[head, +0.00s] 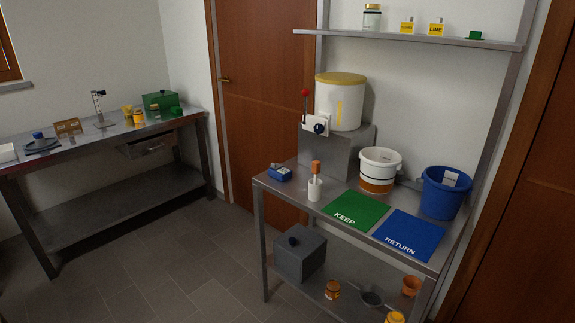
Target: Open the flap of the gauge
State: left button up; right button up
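A small blue device (280,173) with a pale patch on top lies at the left back edge of the near steel table (330,224). It may be the gauge, but it is too small to tell for sure. I cannot make out a flap on it or whether one is open or shut. Neither of my grippers is in view.
A white cup (315,190) with an orange-handled tool stands beside the blue device. A green KEEP mat (357,208), a blue RETURN mat (408,236), a white bucket (380,170) and a blue bucket (444,194) are further right. Open floor (170,265) lies left.

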aim_at(274, 167)
jog(key=i+j+z, duration=0.15)
jog(key=z, duration=0.3)
jog(key=i+j+z, duration=0.1)
jog(key=j+z, duration=0.35)
jog(key=i+j+z, duration=0.15)
jog(key=j, duration=0.45)
jog(key=i+j+z, duration=0.1)
jog(key=j, duration=0.5)
jog(key=i+j+z, duration=0.15)
jog(key=j, duration=0.45)
jog(key=j+z, duration=0.1)
jog(key=j, duration=0.5)
jog(key=i+j, duration=0.1)
jog(key=j, duration=1.55)
jog(key=i, duration=0.05)
